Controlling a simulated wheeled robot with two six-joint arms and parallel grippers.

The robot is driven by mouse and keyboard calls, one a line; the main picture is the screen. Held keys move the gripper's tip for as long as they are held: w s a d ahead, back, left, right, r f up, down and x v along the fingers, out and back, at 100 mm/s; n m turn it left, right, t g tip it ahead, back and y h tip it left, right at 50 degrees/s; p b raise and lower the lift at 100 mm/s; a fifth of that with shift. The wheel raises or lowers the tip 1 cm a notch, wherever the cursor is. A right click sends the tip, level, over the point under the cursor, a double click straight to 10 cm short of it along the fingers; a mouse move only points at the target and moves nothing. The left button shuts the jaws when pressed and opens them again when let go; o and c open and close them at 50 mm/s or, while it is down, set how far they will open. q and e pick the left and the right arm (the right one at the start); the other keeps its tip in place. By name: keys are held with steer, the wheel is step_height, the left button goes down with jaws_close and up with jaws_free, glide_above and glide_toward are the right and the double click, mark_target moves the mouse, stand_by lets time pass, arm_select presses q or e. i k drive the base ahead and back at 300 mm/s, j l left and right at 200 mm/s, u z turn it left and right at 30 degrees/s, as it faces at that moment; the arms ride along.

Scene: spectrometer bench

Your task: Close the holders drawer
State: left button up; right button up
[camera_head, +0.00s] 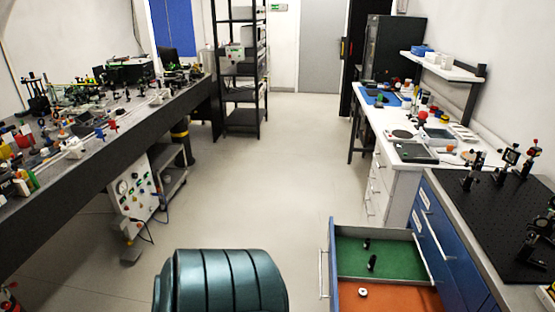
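The open drawer (333,245) sticks out to the left from the blue cabinet (433,243) at the lower right. It has a metal bar handle (323,274) on its front. Its far part has a green lining (390,262) and holds small dark holders (372,263). Its near part has an orange lining (405,298) with a small white ring-shaped piece (362,292) on it. The drawer's near end is cut off by the picture's lower edge. Neither of my grippers shows in the head view.
A dark teal ribbed, chair-like thing (222,282) stands at the bottom, left of the drawer. A black breadboard (490,220) with optics tops the cabinet. A white bench (440,150) stands beyond. A long dark bench (90,165) lines the left. The middle floor (265,180) is clear.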

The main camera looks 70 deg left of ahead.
mark_target(400, 282)
steer(key=j+u, duration=0.1)
steer(key=u, duration=0.3)
steer(key=j+u, duration=0.1)
steer(key=u, duration=0.35)
steer(key=j+u, duration=0.1)
steer(key=u, duration=0.75)
